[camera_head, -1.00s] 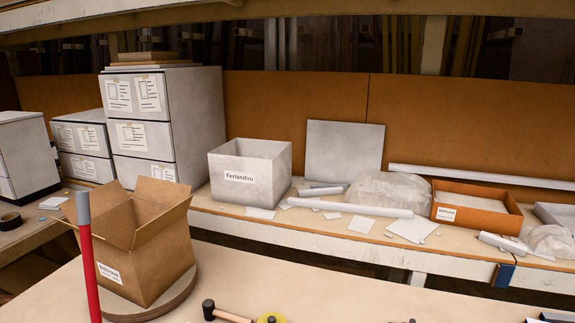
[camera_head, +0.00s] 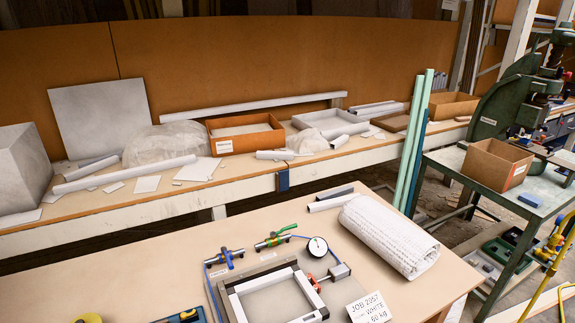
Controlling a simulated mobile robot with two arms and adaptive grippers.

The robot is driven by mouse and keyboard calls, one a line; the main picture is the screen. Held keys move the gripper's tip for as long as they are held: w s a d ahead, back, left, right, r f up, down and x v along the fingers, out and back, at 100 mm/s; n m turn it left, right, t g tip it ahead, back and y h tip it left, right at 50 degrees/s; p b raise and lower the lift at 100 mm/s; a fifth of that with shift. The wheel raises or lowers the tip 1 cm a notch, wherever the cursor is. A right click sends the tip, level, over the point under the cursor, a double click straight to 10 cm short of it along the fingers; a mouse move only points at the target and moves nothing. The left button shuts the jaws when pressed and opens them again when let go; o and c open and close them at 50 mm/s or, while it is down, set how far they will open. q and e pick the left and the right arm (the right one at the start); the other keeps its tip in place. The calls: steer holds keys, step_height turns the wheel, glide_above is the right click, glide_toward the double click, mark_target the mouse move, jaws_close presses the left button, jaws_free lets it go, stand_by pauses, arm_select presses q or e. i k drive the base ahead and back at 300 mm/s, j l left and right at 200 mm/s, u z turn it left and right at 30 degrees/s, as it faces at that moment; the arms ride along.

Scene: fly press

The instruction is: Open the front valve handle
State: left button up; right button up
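A pipe assembly with valves stands on the near table (camera_head: 120,275) in the head view. A brass and grey valve with a blue handle (camera_head: 228,257) lies at its left. A second valve with a green handle (camera_head: 284,230) lies farther back and to the right. A red handle (camera_head: 315,283) sits at the right, below a round white gauge (camera_head: 317,246). I cannot tell which is the front valve or whether any is open. A grey and white square frame (camera_head: 275,292) is in front of them. Neither of my grippers is in view.
Tall green poles (camera_head: 414,145) stand behind the table. A green press (camera_head: 515,95) and a cardboard box (camera_head: 495,164) are at the right.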

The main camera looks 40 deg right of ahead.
mark_target(227, 258)
steer(key=z, duration=0.95)
